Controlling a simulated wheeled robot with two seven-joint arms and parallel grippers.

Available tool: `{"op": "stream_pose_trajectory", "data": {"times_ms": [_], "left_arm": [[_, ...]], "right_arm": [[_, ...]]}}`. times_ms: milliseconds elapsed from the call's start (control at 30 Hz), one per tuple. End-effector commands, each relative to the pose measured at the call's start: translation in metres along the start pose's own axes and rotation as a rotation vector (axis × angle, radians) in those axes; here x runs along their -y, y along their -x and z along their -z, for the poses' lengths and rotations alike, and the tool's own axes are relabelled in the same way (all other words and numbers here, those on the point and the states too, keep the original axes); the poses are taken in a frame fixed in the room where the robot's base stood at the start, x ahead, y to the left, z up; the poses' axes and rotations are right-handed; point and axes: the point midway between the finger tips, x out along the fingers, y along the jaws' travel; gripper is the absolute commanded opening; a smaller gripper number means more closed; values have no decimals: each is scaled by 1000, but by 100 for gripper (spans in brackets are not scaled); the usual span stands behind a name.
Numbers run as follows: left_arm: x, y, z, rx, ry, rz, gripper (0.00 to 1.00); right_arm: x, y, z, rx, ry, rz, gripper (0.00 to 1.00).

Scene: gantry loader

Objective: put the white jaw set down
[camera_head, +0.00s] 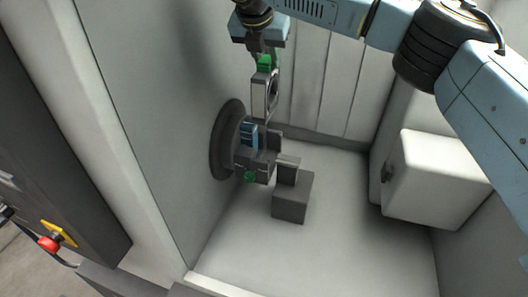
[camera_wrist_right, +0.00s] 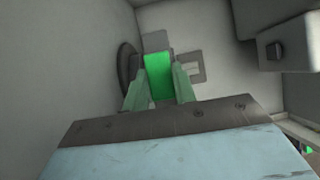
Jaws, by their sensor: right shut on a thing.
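My right gripper (camera_head: 264,58) points down from the top of the head view and is shut on a green tab. Below the tab hangs a pale grey-white piece (camera_head: 259,98) with a dark ring on its side, which looks like the white jaw set. It hangs upright, close above the chuck area; I cannot tell whether it touches anything below. In the right wrist view, the green tab (camera_wrist_right: 158,76) sits between the two fingers and hides most of the piece. My left gripper is not in view.
A dark round chuck (camera_head: 223,142) is on the left wall, with blue parts (camera_head: 249,135) at its face and a grey block with a green tab below. A dark grey stepped block (camera_head: 291,203) stands on the floor. A white box (camera_head: 437,180) is at right. The front floor is clear.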

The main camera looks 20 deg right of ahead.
Motion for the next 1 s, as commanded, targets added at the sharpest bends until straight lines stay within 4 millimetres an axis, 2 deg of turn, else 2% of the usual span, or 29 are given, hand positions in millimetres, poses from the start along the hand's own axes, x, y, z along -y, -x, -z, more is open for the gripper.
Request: {"op": "stream_pose_trajectory", "data": {"times_ms": [167,500,633,867,1000], "left_arm": [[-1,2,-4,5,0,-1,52],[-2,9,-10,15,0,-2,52],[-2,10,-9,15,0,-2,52],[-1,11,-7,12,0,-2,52],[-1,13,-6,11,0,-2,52]], "right_arm": [[1,-21,11,-2,15,-5,0],[1,-93,54,-1,13,-4,0],[0,-109,63,0,12,-5,0],[0,-121,70,-1,11,-5,0],[0,-139,81,-2,12,-3,0]]}}
